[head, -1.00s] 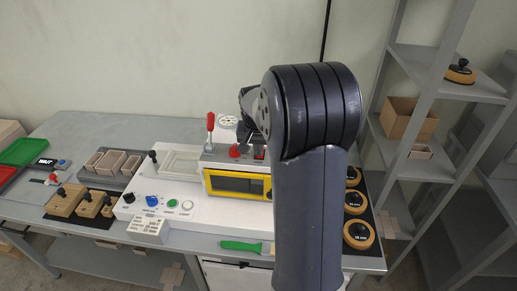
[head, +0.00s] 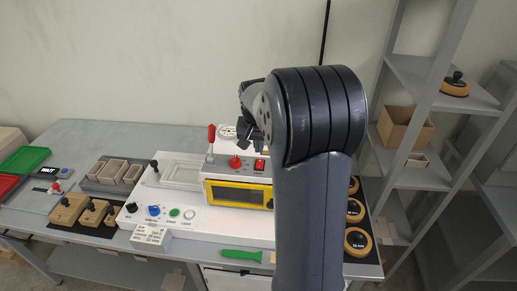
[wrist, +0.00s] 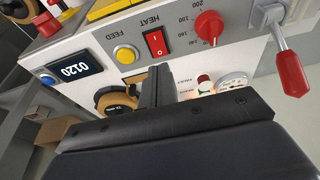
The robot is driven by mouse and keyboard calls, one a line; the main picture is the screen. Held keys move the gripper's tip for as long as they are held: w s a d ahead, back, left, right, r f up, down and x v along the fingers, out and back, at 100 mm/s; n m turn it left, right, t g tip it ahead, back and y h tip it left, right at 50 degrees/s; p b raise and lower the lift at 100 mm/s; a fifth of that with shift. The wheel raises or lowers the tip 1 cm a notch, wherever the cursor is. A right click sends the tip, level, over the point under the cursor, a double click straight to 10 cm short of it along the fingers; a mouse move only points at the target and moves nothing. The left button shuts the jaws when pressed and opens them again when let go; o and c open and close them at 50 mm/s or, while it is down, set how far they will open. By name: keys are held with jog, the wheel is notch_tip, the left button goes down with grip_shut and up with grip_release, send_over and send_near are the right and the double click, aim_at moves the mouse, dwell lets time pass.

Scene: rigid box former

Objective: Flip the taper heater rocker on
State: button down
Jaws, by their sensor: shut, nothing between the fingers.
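The heater rocker (head: 259,165) is a red switch on top of the white and yellow machine, right of a red knob (head: 235,162) in the head view. In the wrist view the rocker (wrist: 156,43) sits under the label HEAT, with a white mark on its face. I cannot tell for sure which way it is tipped. My gripper (wrist: 161,70) is shut and empty, its fingertips just below the rocker in the picture and seemingly apart from it. In the head view my arm partly hides the gripper, which is above and behind the rocker.
In the wrist view a yellow FEED button (wrist: 124,54) and a 0120 display (wrist: 72,65) lie left of the rocker. The red dial knob (wrist: 209,25) and a red-handled lever (wrist: 290,75) lie right. A gauge (wrist: 234,82) is near the fingers.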

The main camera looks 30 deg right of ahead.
jog(key=s+a+b+v, duration=0.1)
jog(key=v, duration=0.7)
jog(key=shift+s+b, duration=0.3)
jog(key=shift+s, duration=0.1)
jog(key=shift+a, duration=0.1)
jog(key=x, duration=0.3)
jog(key=w+x, duration=0.1)
jog(key=x, duration=0.2)
jog(key=d+p+x, duration=0.1)
jog(key=x, duration=0.2)
jog(key=shift+w+r, duration=0.1)
jog(key=shift+w, duration=0.25)
jog(key=shift+b, duration=0.45)
jog(key=shift+s+a+r+b, duration=0.1)
jog(key=shift+s+r+b, duration=0.05)
jog(key=shift+b, duration=0.75)
jog(key=d+v, duration=0.1)
jog(key=v, duration=0.5)
jog(key=shift+a+r, duration=0.4)
